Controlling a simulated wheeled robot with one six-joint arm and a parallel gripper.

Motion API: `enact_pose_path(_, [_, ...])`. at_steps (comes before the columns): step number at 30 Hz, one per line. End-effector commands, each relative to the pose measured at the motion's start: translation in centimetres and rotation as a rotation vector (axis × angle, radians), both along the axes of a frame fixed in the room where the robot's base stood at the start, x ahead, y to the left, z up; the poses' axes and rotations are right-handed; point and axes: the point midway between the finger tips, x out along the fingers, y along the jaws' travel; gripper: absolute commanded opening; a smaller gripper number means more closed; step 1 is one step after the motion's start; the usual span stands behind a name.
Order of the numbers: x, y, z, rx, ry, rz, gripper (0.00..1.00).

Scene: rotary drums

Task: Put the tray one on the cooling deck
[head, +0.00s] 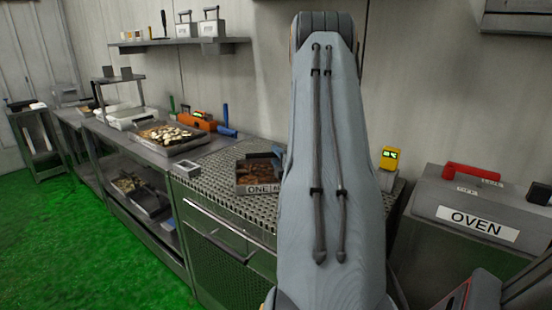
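My arm rises through the middle of the view and hides the tray's right end and part of the deck. A small blue-grey part at the tray's back right may belong to my gripper; its fingers are hidden, so I cannot tell whether they touch the tray.
Left of the deck, a steel counter holds a tray of pale pieces (168,137) and an orange device (197,122). A yellow device (389,158) stands right of my arm. The box labelled OVEN (478,215) is at the right. Green floor (90,240) is clear at left.

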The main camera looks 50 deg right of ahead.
Motion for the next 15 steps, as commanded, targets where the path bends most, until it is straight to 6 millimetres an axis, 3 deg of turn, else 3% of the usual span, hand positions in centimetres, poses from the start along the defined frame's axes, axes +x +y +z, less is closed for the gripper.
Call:
enact_pose_path(9, [-0.2,0.1,0.4,0.0,0.0,-0.001,0.37])
enact_pose_path(15, [-3.3,1.5,0.2,0.0,0.001,-0.003,0.37])
